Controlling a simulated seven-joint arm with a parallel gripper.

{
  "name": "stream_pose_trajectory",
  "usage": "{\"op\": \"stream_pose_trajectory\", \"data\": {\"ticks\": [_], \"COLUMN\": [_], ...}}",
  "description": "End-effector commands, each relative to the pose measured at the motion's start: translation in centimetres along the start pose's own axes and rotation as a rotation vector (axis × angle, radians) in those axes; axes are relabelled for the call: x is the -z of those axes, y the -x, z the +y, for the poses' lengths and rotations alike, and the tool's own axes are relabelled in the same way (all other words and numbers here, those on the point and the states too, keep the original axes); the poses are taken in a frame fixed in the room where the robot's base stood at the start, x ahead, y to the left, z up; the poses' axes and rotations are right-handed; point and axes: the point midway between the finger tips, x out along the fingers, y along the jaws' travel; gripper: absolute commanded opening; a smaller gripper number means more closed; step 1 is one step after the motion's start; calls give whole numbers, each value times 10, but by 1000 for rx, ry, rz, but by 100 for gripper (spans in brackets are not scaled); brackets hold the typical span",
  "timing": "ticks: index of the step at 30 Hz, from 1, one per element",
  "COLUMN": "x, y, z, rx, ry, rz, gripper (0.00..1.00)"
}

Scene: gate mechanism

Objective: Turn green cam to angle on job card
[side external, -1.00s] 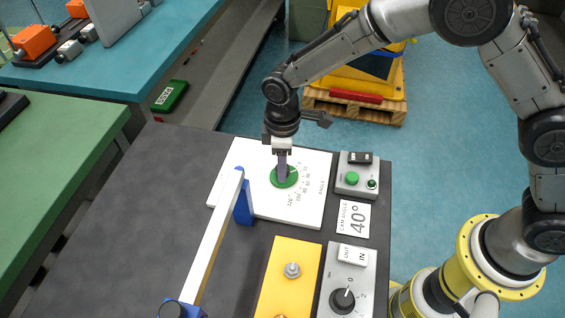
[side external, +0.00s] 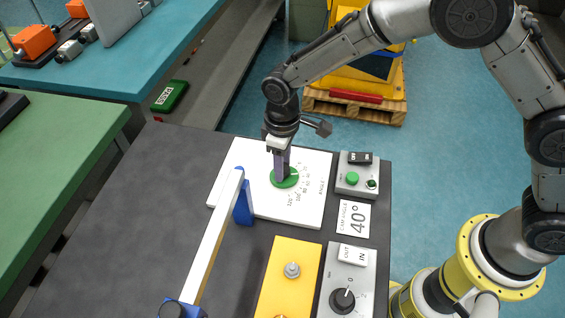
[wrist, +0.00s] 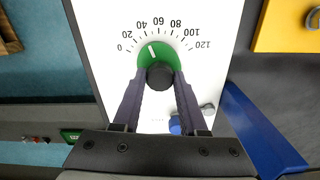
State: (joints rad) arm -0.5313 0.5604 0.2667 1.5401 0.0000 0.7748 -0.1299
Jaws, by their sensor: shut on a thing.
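The green cam (side external: 290,181) is a round disc on a white dial plate (side external: 240,165). It also shows in the wrist view (wrist: 145,66), with a black knob (wrist: 160,77) at its centre. A white pointer line on the cam points at about the 40 mark of the printed scale. My gripper (wrist: 160,82) is shut on the knob, one finger on each side; in the side view it reaches down onto the cam (side external: 281,173). The job card (side external: 354,219) lies right of the plate and reads "CAM ANGLE 40°".
A white bar on blue supports (side external: 212,235) stands left of the plate. A grey box with a green button (side external: 352,179) sits to the right. A yellow block (side external: 290,270) and a grey box with a black knob (side external: 345,280) stand nearer the camera.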

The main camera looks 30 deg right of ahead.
Motion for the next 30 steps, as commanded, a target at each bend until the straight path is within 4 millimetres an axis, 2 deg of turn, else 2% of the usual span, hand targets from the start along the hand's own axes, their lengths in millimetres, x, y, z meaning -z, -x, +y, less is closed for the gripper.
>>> {"op": "stream_pose_trajectory", "data": {"ticks": [2, 3, 7, 16, 20, 23, 30], "x": [1, 1, 0, 0, 1, 1, 1], "y": [2, 2, 2, 2, 11, 26, 78], "z": [0, 0, 0, 0, 0, 0, 0], "rx": [0, 0, 0, 0, 0, -1, -1], "ry": [1, 1, 1, 1, 1, 1, 1], "rz": [2, 3, 2, 1, 3, 4, 6], "gripper": [0, 49, 72, 72, 72, 72, 72]}}
